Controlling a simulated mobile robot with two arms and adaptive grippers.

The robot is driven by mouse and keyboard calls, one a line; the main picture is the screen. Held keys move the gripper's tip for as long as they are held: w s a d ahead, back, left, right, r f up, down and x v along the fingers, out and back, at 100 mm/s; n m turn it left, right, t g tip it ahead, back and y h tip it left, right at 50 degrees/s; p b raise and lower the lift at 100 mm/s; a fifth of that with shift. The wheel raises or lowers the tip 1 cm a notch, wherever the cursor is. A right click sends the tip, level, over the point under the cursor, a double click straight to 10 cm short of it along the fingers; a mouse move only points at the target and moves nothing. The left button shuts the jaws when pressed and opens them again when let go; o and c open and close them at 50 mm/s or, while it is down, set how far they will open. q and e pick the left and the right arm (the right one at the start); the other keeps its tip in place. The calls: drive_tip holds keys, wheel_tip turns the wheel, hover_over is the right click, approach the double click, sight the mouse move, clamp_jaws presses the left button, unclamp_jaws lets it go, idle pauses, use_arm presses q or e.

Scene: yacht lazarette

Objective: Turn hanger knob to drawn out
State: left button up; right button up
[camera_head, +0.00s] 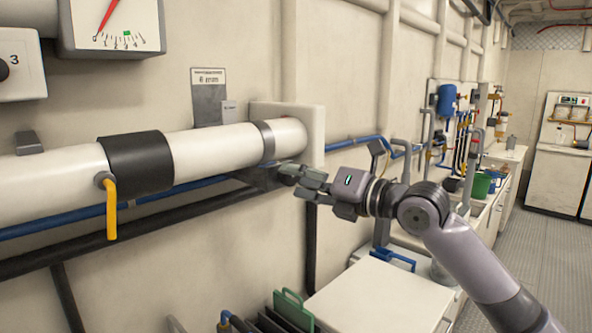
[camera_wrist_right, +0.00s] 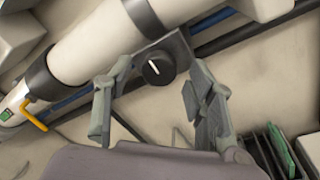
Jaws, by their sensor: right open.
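The hanger knob (camera_wrist_right: 158,68) is a round black knob with a white pointer line, on a dark bracket (camera_wrist_right: 178,50) under the white pipe (camera_wrist_right: 95,45). In the right wrist view it lies between my two spread fingers, just beyond their tips, with no contact that I can see. My right gripper (camera_wrist_right: 157,84) is open and empty. In the head view my right gripper (camera_head: 287,175) is beside the hanger bracket (camera_head: 260,178) and hides the knob. The pipe clamp (camera_head: 265,141) is above it. My left gripper is not in view.
A yellow lever (camera_head: 110,208) hangs from the black collar (camera_head: 137,164) at left. Blue and black pipes run along the wall behind the bracket. A white cabinet top (camera_head: 380,297) and green-edged panels (camera_head: 293,309) stand below my right arm. The floor at right is clear.

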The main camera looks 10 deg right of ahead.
drive_tip(key=shift+w+a, duration=0.45)
drive_tip(key=shift+c, duration=0.5)
drive_tip(key=c, duration=1)
